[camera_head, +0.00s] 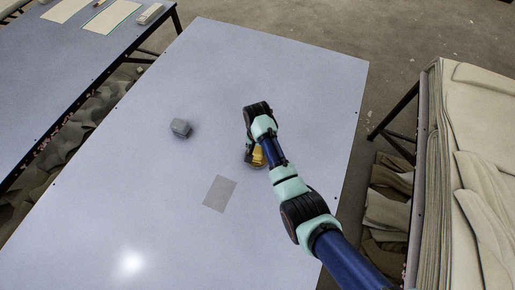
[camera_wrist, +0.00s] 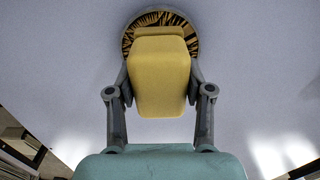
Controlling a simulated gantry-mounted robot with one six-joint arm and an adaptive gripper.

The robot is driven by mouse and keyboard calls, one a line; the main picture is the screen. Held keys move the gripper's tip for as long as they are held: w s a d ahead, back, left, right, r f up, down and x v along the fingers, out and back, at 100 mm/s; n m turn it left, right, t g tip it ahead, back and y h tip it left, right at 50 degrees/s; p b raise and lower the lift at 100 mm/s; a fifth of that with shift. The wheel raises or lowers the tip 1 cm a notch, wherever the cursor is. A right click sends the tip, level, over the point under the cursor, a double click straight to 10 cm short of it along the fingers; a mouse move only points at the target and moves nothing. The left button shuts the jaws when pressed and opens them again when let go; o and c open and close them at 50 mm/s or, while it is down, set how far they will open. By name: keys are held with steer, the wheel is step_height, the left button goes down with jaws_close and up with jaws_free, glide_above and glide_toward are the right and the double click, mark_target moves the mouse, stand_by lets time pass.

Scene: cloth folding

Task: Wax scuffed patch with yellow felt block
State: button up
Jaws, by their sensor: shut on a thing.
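My gripper (camera_wrist: 160,82) is shut on the yellow felt block (camera_wrist: 160,75), with one finger on each side of it. In the head view the yellow block (camera_head: 258,157) shows beside my arm, near the table's middle. Behind the block in the wrist view is a round tin or dish (camera_wrist: 187,30) with brown and black streaked contents. The block overlaps it in the picture; I cannot tell if they touch. In the head view the arm mostly hides the dish. The grey scuffed patch (camera_head: 219,193) lies flat on the pale table, left of and nearer than the block.
A grey block (camera_head: 180,128) sits on the pale table (camera_head: 150,210), left of my gripper. The surface between is clear. Another table (camera_head: 60,65) with flat sheets stands at left. A stack of folded beige cloth (camera_head: 480,180) stands at right.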

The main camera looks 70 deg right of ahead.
steer(key=shift+f, duration=0.65)
stand_by(1.9)
step_height(320, 180, up, 7)
steer(key=p, duration=0.7)
steer(key=shift+r, duration=0.1)
